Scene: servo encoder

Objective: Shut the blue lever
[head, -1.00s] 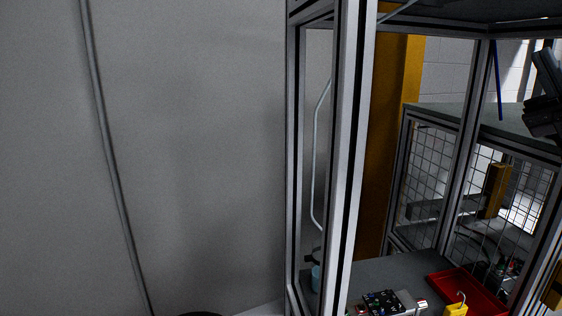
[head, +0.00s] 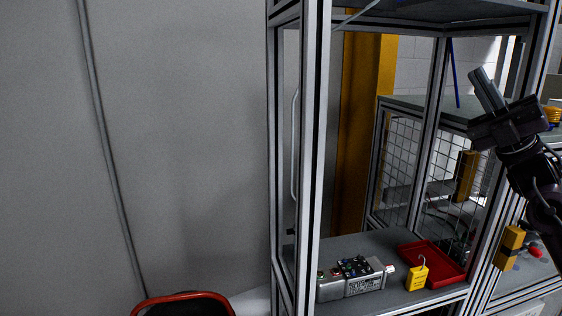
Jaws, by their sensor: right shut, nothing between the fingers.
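A thin dark blue bar (head: 454,72) stands nearly upright behind the shelf frame, at the upper right. I cannot tell whether it is the blue lever. A yellow block fitting (head: 511,241) on the frame at the right edge has a small blue part (head: 516,266) and a red part beside it; no lever there is clear. My right gripper (head: 488,91) is shut and empty, raised at the upper right, apart from the fitting and right of the blue bar in the picture. My left gripper is out of view.
The metal shelf frame (head: 312,150) stands in the middle. Its lower shelf holds a grey control box (head: 352,283), a yellow padlock (head: 417,275) and a red tray (head: 441,273). A red-rimmed object (head: 183,297) is at the bottom. The grey wall fills the left.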

